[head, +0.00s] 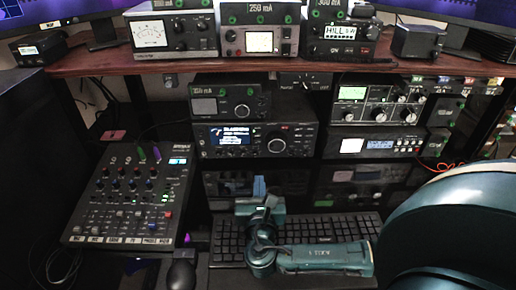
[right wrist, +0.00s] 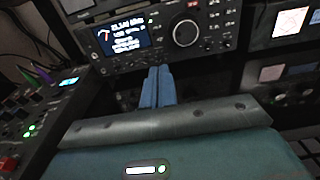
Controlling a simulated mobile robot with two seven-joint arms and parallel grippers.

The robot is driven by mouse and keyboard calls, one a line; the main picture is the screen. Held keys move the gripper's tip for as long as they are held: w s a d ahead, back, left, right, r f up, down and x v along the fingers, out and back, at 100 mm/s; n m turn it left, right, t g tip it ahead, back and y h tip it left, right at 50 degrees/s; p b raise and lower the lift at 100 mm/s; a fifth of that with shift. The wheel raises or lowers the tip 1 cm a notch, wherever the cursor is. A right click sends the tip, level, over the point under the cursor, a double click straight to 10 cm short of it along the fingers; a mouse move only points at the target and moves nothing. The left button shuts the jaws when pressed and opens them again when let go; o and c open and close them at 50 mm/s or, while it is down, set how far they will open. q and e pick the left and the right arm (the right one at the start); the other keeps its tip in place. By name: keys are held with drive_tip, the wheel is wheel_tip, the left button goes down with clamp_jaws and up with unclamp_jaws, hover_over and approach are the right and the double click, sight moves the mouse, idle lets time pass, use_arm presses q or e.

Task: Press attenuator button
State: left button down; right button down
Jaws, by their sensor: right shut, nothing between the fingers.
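A black radio (head: 257,148) with a lit display and a large round knob sits on the middle shelf. Its display (right wrist: 123,35) and knob (right wrist: 185,33) also show at the top of the right wrist view. Its buttons are small and I cannot read which one is the attenuator. My right gripper (head: 259,181) has blue fingers held together and empty. They point toward the radio, and in the head view they appear just below its front. In the right wrist view the fingertips (right wrist: 160,71) appear under the radio's lower edge. I cannot tell whether they touch anything. My left gripper is not in view.
A mixer (head: 130,195) with several coloured knobs stands at the left. A black keyboard (head: 320,229) lies below my right arm, and a mouse (head: 181,272) is beside it. More radios (head: 376,108) are stacked to the right. A wooden shelf (head: 230,61) runs above.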

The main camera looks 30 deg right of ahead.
sight(258, 143)
drive_tip(key=x, duration=1.4)
drive_tip(key=shift+b, duration=0.3)
drive_tip(key=shift+d, duration=0.1)
